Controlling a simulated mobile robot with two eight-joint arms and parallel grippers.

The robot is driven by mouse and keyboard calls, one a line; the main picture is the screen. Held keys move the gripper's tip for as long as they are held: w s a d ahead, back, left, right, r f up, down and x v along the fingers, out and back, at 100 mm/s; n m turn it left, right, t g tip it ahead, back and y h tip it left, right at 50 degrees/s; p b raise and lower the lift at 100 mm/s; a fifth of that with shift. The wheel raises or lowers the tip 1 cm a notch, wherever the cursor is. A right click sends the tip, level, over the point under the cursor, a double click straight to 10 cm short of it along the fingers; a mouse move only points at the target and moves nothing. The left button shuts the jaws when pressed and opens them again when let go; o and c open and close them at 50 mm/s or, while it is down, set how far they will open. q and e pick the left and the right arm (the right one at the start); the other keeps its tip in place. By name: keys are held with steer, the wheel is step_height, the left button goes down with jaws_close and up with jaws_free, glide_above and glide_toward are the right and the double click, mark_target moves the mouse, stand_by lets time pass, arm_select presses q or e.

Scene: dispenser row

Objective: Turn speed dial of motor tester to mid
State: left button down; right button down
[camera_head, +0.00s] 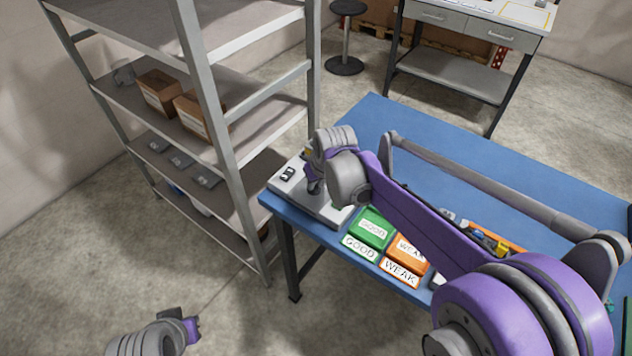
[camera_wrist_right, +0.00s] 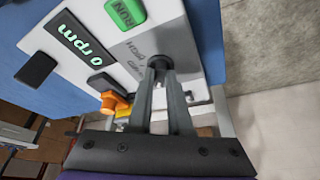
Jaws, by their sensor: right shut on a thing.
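The motor tester (camera_head: 330,215) is a light grey box on the left corner of the blue table. In the right wrist view its panel (camera_wrist_right: 85,25) shows a green "0 rpm" display (camera_wrist_right: 77,38), a green RUN button (camera_wrist_right: 125,12) and a grey dial plate (camera_wrist_right: 165,40) with partly readable speed labels. My right gripper (camera_wrist_right: 160,66) is over that plate, its fingers shut on the speed dial. The fingers hide most of the dial, so its pointer cannot be read. The right gripper also shows in the head view (camera_head: 314,187). My left gripper (camera_head: 191,328) is low at the left, away from the table.
An orange part (camera_wrist_right: 113,103) sits beside the fingers. A green GOOD bin (camera_head: 372,228) and an orange WEAK bin (camera_head: 408,251) stand right of the tester. A grey shelf rack (camera_head: 220,180) is close on the left. The table's far part (camera_head: 460,165) is clear.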

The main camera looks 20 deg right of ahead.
steer(key=m, duration=0.1)
steer(key=m+h, duration=0.1)
steer(key=m, duration=0.1)
steer(key=shift+a, duration=0.25)
steer(key=m, duration=0.1)
steer(key=m+h, duration=0.1)
steer(key=m, duration=0.1)
steer(key=m+h, duration=0.1)
steer(key=m, duration=0.1)
steer(key=shift+w+a+g, duration=0.1)
steer(key=shift+a+g, duration=0.15)
steer(key=shift+g, duration=0.15)
steer(key=m+h, duration=0.1)
steer(key=m, duration=0.2)
steer(key=shift+w+a+m+g, duration=0.1)
steer(key=shift+w+m+g, duration=0.05)
steer(key=shift+m+g, duration=0.2)
steer(key=shift+w+a+m+g+h, duration=0.1)
steer(key=shift+m+g+h, duration=0.25)
steer(key=shift+m, duration=0.65)
steer(key=shift+w+m+g+h, duration=0.15)
steer(key=shift+m+g, duration=0.25)
steer(key=shift+m, duration=0.55)
steer(key=shift+s, duration=0.1)
steer(key=c, duration=0.8)
jaws_free()
steer(key=shift+c, duration=0.2)
